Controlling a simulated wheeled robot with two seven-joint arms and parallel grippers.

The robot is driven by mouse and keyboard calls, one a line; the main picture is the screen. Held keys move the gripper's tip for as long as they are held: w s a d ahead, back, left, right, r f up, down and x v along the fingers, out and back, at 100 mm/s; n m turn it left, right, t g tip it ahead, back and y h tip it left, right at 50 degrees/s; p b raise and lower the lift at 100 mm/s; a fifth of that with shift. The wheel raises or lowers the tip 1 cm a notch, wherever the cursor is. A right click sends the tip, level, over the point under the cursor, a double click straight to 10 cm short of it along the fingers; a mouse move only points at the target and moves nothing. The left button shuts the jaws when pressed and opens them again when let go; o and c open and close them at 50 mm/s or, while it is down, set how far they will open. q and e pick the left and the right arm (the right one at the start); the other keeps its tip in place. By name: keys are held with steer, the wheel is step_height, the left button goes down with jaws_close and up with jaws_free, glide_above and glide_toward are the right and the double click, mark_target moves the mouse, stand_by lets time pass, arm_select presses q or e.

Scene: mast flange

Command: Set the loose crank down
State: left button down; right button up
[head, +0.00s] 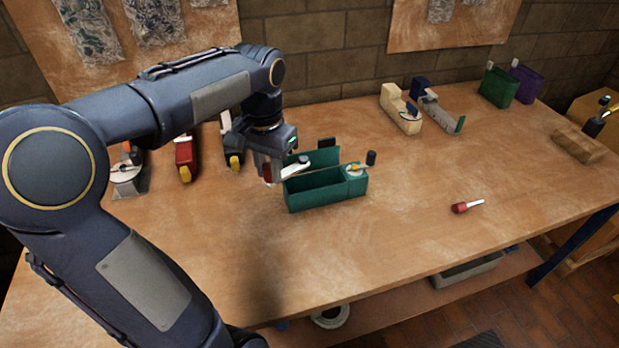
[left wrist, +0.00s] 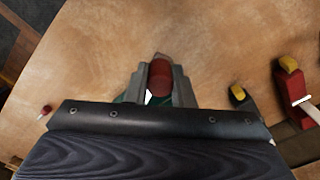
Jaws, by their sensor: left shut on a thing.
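My left gripper (head: 268,174) is shut on the loose crank, whose red grip (left wrist: 160,77) shows between the fingers in the left wrist view. It is held at the left end of an open green box (head: 325,195). A pale arm piece (head: 297,166) shows beside the fingers; I cannot tell whether it belongs to the crank. Whether the crank touches the box or the bench is hidden. The box has a light round fitting (head: 356,169) and a black knob (head: 371,157) at its right end. My right gripper is not in view.
A red-handled piece with a pale shaft (head: 462,207) lies on the bench (head: 420,235) to the right. A red device (head: 185,158) stands on the left; cream (head: 400,108), green (head: 497,86) and purple (head: 527,82) ones stand behind.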

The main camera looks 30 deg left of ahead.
arm_select(q)
steer(key=w+a+f+p, duration=0.1)
steer(key=w+f+p, duration=0.1)
steer(key=w+f, duration=1)
steer(key=shift+w+a+p, duration=0.15)
steer(key=shift+w+p, duration=0.2)
steer(key=shift+w, duration=0.55)
steer(key=shift+f+b, duration=0.4)
steer(key=shift+f, duration=0.25)
steer(key=c, duration=1.3)
jaws_free()
steer(key=shift+o, duration=0.2)
